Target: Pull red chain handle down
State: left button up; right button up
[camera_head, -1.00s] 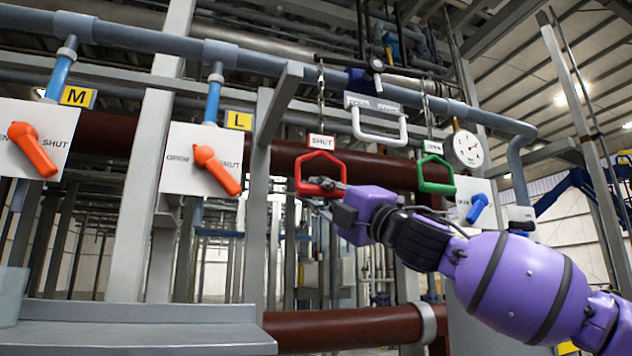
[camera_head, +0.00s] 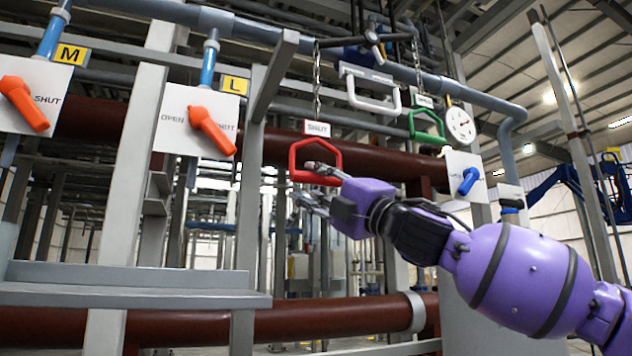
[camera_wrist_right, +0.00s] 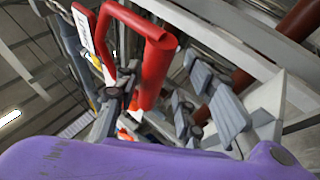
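The red chain handle (camera_head: 294,160), a red loop, hangs from a chain under a white SHUT sign (camera_head: 317,128). My right gripper (camera_head: 316,186) comes in from the right at its bottom bar. Its fingers are apart: the upper one crosses in front of the lower part of the loop, and the other is below it. In the right wrist view the red handle (camera_wrist_right: 150,75) shows between the spread fingers, close to the left one. Whether a finger touches it I cannot tell. My left gripper is not in view.
The green chain handle (camera_head: 427,131) hangs higher to the right, with a white handle (camera_head: 372,100) between. Orange valve levers (camera_head: 212,131) are at left and a blue lever (camera_head: 469,180) is at right. A brown pipe (camera_head: 375,160) runs behind the red handle.

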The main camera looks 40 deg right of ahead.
jog(key=shift+r, duration=0.2)
jog(key=shift+s+d+f, duration=0.15)
jog(key=shift+s+f, duration=0.05)
jog(key=shift+s, duration=0.2)
jog(key=shift+s+f, duration=0.25)
jog(key=shift+s, duration=0.05)
jog(key=shift+s+f, duration=0.1)
jog(key=shift+s, duration=0.3)
jog(key=shift+s+f, duration=0.2)
jog(key=shift+s, duration=0.05)
jog(key=s+d, duration=0.3)
jog(key=s, duration=0.8)
jog(key=shift+s, duration=0.3)
jog(key=shift+w+f, duration=0.1)
jog(key=shift+f, duration=0.05)
